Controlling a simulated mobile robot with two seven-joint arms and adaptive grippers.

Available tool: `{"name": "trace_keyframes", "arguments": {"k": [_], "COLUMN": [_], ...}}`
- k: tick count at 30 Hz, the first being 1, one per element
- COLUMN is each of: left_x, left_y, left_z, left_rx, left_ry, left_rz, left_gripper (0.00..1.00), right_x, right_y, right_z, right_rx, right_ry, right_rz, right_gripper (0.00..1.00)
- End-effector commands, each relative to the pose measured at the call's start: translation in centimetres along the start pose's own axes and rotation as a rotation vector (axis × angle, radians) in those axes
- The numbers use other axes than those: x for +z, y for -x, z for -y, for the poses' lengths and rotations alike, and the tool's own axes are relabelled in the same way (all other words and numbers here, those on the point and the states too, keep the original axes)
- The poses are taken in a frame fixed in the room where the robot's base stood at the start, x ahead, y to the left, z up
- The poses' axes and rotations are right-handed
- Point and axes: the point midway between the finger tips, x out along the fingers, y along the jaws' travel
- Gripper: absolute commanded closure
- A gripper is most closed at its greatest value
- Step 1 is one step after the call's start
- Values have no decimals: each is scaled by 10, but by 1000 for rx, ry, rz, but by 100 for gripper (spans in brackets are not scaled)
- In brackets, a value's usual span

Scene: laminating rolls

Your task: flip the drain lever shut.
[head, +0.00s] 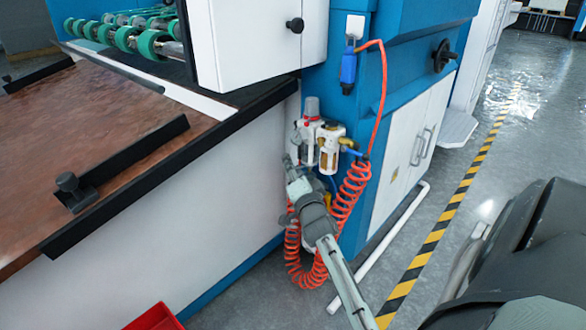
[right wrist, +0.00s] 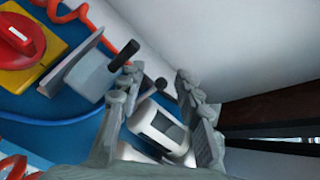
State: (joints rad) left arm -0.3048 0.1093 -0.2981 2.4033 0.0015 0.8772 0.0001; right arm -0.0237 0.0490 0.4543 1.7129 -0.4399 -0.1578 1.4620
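The air filter unit (head: 328,148) is mounted on the blue machine side in the head view, with clear and amber bowls. My right gripper (head: 291,172) is just left of and below it. In the right wrist view my right gripper (right wrist: 162,98) has its two fingers apart. A white caged bowl (right wrist: 158,127) shows between them; I cannot tell whether they touch it. A black lever (right wrist: 123,55) sticks out of a grey block left of the fingers. A small black knob (right wrist: 162,83) shows near the fingertips. I cannot tell which is the drain lever. My left gripper is out of view.
A coiled orange air hose (head: 350,195) hangs right beside my right arm. A red rotary switch (right wrist: 17,38) sits on a yellow plate. The white machine panel (head: 200,220) is close on the left. A red bin (head: 155,318) stands on the floor. A striped floor line (head: 440,220) runs along open floor.

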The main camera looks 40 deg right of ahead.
Motion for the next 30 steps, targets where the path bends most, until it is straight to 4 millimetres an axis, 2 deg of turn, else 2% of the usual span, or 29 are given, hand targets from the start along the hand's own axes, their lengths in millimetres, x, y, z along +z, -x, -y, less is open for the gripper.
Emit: {"name": "trace_keyframes", "arguments": {"k": [7, 18, 23, 30], "left_x": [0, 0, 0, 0], "left_y": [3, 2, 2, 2], "left_z": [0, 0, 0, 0], "left_rx": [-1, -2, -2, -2], "left_ry": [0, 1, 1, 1], "left_rz": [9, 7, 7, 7], "left_gripper": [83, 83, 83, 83], "right_x": [2, 1, 0, 0], "right_y": [9, 66, 75, 75], "right_z": [-2, -1, -1, 0], "right_rx": [3, 2, 1, 1], "right_ry": [-3, -2, 0, 0], "right_rz": [3, 1, 0, 0], "right_gripper": [66, 66, 66, 66]}}
